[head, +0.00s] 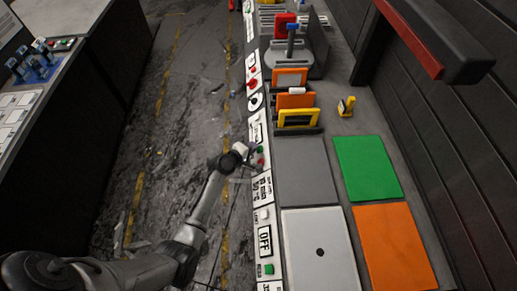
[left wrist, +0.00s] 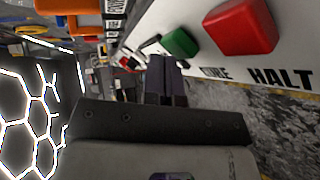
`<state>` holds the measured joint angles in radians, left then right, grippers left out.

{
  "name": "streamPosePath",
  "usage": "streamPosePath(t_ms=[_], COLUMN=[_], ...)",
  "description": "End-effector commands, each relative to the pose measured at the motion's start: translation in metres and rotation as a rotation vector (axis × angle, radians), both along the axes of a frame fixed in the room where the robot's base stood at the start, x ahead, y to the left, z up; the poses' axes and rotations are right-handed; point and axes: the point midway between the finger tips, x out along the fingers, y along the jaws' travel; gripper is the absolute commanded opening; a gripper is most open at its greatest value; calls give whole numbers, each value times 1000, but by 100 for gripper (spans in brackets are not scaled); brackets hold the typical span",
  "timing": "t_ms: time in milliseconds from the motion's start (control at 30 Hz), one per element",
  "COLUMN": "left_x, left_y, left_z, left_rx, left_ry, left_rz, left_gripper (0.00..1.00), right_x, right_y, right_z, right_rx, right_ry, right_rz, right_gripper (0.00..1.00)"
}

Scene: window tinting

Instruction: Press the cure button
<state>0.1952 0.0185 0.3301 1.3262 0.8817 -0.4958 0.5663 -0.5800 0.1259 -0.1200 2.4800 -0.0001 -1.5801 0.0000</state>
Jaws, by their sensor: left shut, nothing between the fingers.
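The cure button is a green block (left wrist: 180,43) on the white panel front, above the lettering that reads like "CURE". It also shows small in the head view (head: 261,149). A red button (left wrist: 240,27) marked "HALT" sits beside it. My left gripper (head: 249,152) is at the panel front by these two buttons. In the left wrist view its dark fingers (left wrist: 163,68) are shut and empty, with their tips close beside the green button. I cannot tell whether they touch it. My right gripper is not in view.
The white panel strip (head: 263,216) carries more buttons, a dial and an "OFF" display. On the bench lie a grey plate (head: 306,184), a white plate (head: 334,270), a green sheet (head: 367,167) and an orange sheet (head: 393,245). Upright frames (head: 298,118) stand farther back. The floor left is clear.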

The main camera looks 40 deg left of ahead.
Motion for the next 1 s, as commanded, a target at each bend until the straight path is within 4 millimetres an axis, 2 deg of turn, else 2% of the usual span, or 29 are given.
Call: streamPosePath(t_ms=[733,1000], left_x=[2,0], left_y=[-4,0], left_z=[-4,1], left_rx=[0,0], left_ry=[1,1], left_rz=[-1,-1], left_gripper=[0,0], right_x=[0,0], right_y=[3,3], right_z=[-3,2], right_rx=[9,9], right_ry=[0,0], right_rz=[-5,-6], right_gripper=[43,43])
